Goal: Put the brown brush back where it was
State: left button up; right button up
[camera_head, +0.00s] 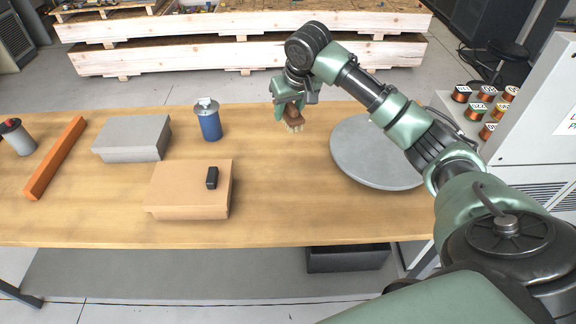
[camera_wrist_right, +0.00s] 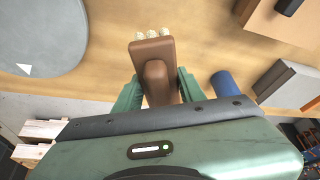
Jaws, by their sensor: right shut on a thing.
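The brown brush (camera_head: 293,117) has a brown handle and pale bristles that point down in the head view. My right gripper (camera_head: 290,100) is shut on its handle and holds it over the back part of the wooden table (camera_head: 270,215). In the right wrist view the brush (camera_wrist_right: 152,50) sits between the two green fingers of the right gripper (camera_wrist_right: 160,88), with its bristles at the far end. I cannot tell whether the bristles touch the table. My left gripper is not in view.
A grey round disc (camera_head: 375,155) lies to the right of the brush. To the left stand a blue canister (camera_head: 209,122), a grey box (camera_head: 132,138), a cardboard box (camera_head: 185,192) with a small black item (camera_head: 212,178), an orange bar (camera_head: 56,158) and a grey canister (camera_head: 20,141).

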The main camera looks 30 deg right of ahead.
notch_tip(320, 180, down, 5)
jog(key=p, duration=0.1)
send_over(287, 161)
jog(key=s, duration=0.2)
jog(key=f, duration=0.7)
jog(key=shift+w+a+f, duration=0.2)
jog(key=shift+w+f, duration=0.05)
jog(key=shift+f, duration=0.15)
notch_tip(287, 161, down, 4)
jog(key=shift+f, duration=0.1)
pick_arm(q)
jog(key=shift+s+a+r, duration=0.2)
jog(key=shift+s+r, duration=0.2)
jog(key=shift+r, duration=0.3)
pick_arm(e)
jog(key=shift+f, duration=0.15)
jog(key=shift+f, duration=0.15)
jog(key=o, duration=1.2)
